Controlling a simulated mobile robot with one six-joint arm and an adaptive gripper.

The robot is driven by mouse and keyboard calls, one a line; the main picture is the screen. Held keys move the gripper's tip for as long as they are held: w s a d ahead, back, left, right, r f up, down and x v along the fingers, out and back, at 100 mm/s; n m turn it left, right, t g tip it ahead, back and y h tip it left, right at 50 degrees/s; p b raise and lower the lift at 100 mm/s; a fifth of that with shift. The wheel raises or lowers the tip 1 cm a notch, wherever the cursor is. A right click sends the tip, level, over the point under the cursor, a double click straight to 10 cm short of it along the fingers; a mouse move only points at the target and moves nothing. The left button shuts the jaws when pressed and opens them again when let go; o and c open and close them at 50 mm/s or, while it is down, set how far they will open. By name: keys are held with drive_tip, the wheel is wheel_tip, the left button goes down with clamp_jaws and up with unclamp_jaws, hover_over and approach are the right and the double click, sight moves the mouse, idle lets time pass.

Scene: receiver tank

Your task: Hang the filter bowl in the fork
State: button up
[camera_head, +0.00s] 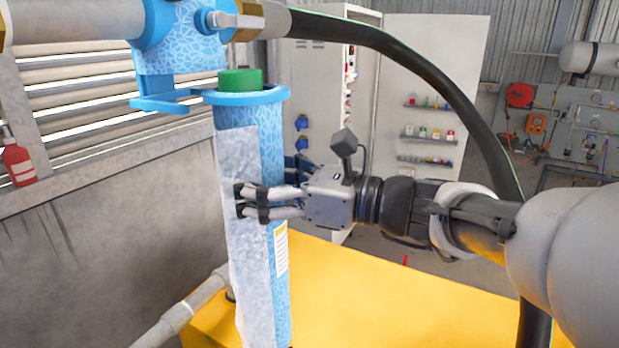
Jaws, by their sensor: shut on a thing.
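The filter bowl (239,248) is a tall blue patterned cylinder with a pale grey side, a wide blue collar and a green top (240,80). It hangs roughly upright in my gripper (265,188), which is shut around its upper middle from the right. The far finger is partly hidden. The blue fork (165,102) sticks out below the blue filter head (180,38), just left of the bowl's collar. Collar and fork are at about the same height in the picture. I cannot tell whether they touch.
A pipe with a valve (235,20) and a black hose (420,72) pass above and right of the bowl. A yellow surface (370,295) lies below. A grey pipe (185,312) is at lower left. A louvred wall and red bottle (19,163) stand left.

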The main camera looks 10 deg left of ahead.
drive_tip(key=shift+s+d+r, duration=0.1)
drive_tip(key=shift+r, duration=0.25)
